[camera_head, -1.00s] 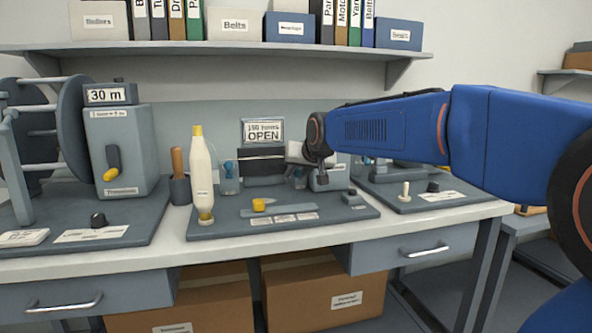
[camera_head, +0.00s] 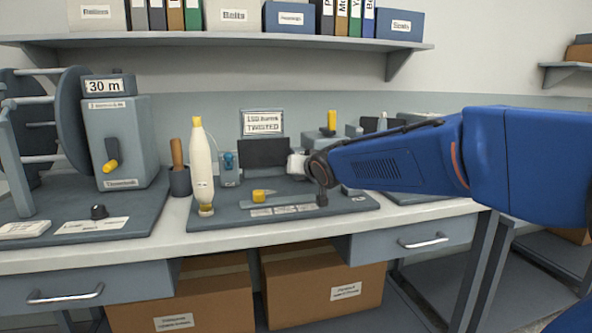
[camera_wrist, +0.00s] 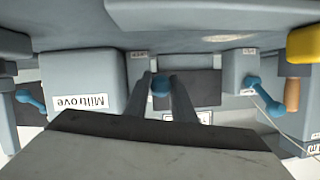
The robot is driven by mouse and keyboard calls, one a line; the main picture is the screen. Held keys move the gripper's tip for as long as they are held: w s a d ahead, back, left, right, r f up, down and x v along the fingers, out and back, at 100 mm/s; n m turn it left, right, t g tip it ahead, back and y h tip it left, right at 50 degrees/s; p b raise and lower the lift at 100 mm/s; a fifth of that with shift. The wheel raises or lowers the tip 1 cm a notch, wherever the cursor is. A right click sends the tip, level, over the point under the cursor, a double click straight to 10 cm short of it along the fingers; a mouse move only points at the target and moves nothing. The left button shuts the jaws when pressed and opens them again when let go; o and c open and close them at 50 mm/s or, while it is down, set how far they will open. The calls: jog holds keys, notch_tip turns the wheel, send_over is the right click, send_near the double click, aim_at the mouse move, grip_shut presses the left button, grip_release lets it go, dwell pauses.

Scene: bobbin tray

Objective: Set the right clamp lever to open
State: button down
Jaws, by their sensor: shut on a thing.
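The right clamp (camera_wrist: 138,68) is a small grey block beside a dark panel in the wrist view. Its blue lever knob (camera_wrist: 160,88) shows between the two fingers of my gripper (camera_wrist: 165,88), which is shut on it. In the head view my gripper (camera_head: 297,165) is in front of the right clamp and hides it and its lever. The left clamp (camera_head: 229,178) has a blue lever (camera_head: 229,161) standing up; it also shows in the wrist view (camera_wrist: 240,68). A display (camera_head: 262,123) behind reads "TWISTED".
A white bobbin with a yellow tip (camera_head: 201,165) and a wooden-handled tool (camera_head: 177,155) stand left. A yellow knob (camera_head: 259,196) is on the front tray. A grey box with an upright yellow lever (camera_head: 331,120) stands behind my arm. A shelf (camera_head: 215,40) runs above.

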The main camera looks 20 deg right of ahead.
jog(key=shift+d, duration=0.1)
jog(key=c, duration=1.6)
grip_release()
jog(key=shift+s, duration=0.1)
jog(key=shift+s+r, duration=0.15)
jog(key=shift+s, duration=0.1)
jog(key=v, duration=1.6)
jog(key=shift+s+d+r, duration=0.1)
jog(key=shift+s, duration=0.2)
jog(key=s+d+f+g, duration=0.1)
jog(key=s+f+g, duration=0.2)
jog(key=s+f, duration=0.5)
jog(key=s+d+f+g+h, duration=0.1)
jog(key=s+d+f+g, duration=0.1)
jog(key=s+f, duration=0.7)
jog(key=s+d+f+n+g, duration=0.1)
jog(key=s+f+g, duration=0.3)
jog(key=s+f, duration=0.5)
jog(key=shift+s+d+f, duration=0.25)
jog(key=shift+d+f, duration=0.25)
jog(key=shift+f, duration=0.35)
